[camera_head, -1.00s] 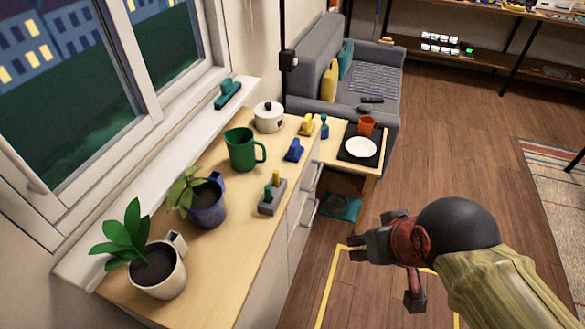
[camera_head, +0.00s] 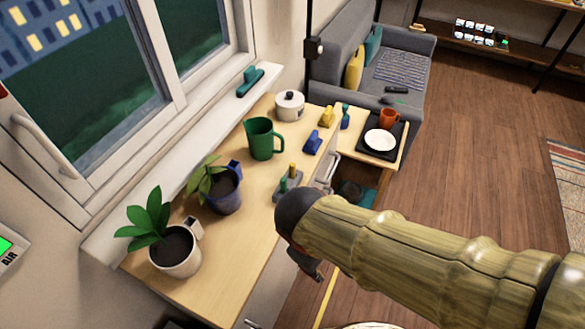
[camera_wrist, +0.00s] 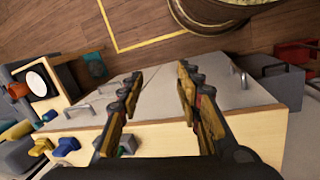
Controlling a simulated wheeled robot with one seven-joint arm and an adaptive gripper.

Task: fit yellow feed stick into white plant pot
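The yellow feed stick (camera_head: 292,170) stands upright beside a green stick (camera_head: 283,184) in a grey holder (camera_head: 291,191) near the counter's front edge. The white plant pot (camera_head: 178,262), with dark soil and a leafy plant, stands at the near left of the counter. A small white socket piece (camera_head: 193,228) sits at its rim. My gripper (camera_head: 316,272) is low in front of the counter, mostly behind my own arm. In the wrist view my gripper (camera_wrist: 160,74) has its fingers apart with nothing between them. I cannot clearly make out the stick or white pot there.
A green jug (camera_head: 262,140), a white lidded pot (camera_head: 290,107) and blue (camera_head: 312,143) and yellow (camera_head: 327,117) pieces are farther back. Drawer handles (camera_wrist: 80,110) stick out from the cabinet front.

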